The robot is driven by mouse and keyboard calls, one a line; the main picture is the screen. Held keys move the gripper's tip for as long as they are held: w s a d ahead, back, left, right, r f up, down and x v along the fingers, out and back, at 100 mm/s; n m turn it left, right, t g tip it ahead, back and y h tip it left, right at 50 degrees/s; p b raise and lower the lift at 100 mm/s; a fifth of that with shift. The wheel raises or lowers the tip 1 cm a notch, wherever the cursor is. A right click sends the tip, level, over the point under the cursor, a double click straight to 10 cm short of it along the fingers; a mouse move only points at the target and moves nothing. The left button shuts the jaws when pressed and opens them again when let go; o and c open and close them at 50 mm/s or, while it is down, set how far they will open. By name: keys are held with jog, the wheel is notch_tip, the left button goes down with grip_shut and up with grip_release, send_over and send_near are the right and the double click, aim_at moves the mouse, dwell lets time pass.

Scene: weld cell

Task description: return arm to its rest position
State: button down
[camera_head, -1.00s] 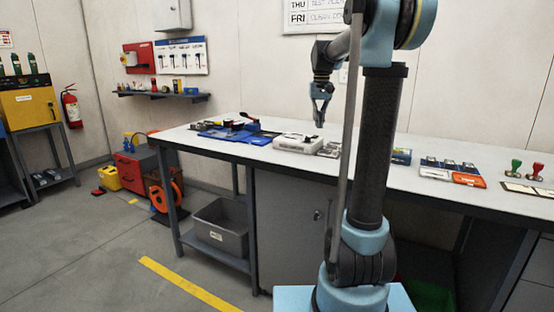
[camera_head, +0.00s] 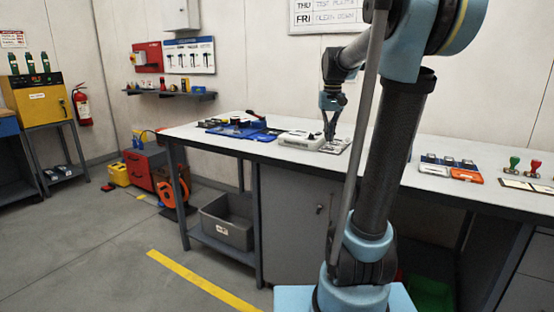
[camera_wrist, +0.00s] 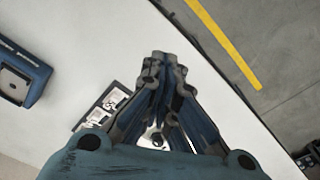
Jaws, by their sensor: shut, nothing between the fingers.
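My gripper (camera_head: 330,130) hangs from my raised blue and black arm, pointing down over the middle of the workbench in the head view. Its fingers are together and hold nothing. In the wrist view my gripper (camera_wrist: 163,62) shows with its blue-grey fingers closed at the tips, above the white bench top. A small flat tray with metal parts (camera_wrist: 103,106) lies below and to the left of the fingers. I cannot tell the exact height of the fingertips over the bench.
The workbench (camera_head: 200,137) carries a blue mat (camera_head: 245,131), a white box (camera_head: 298,140), an orange case (camera_head: 466,175), and green and red stamp-like items (camera_head: 524,165). A grey bin (camera_head: 228,222) sits on its lower shelf. The floor at left is clear around a yellow line (camera_head: 205,284).

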jog(key=s+f+t, duration=0.1)
jog(key=s+f, duration=2.1)
jog(key=s, duration=0.4)
jog(key=shift+s+t, duration=0.25)
jog(key=shift+t, duration=0.15)
jog(key=w+r+m+h, duration=0.1)
jog(key=w+r, duration=0.4)
jog(key=w, duration=0.2)
jog(key=w+d+r+m+t+h, duration=0.1)
jog(key=w+r, duration=0.5)
jog(key=w, duration=0.1)
jog(key=w+d+r+m+t, duration=0.1)
jog(key=w+r, duration=0.5)
jog(key=w, duration=0.1)
jog(key=shift+w+r+h, duration=0.25)
jog(key=shift+h, duration=0.15)
jog(key=w+a+r+m+t, duration=0.1)
jog(key=w+r, duration=0.5)
jog(key=w, duration=0.6)
jog(key=w+a+r+m+t+h, duration=0.1)
jog(key=w+a+r, duration=0.3)
jog(key=w, duration=0.8)
notch_tip(320, 180, up, 2)
jog(key=shift+w+r+m+t+h, duration=0.15)
jog(key=shift+w+m+t+h, duration=0.25)
jog(key=shift+t, duration=0.4)
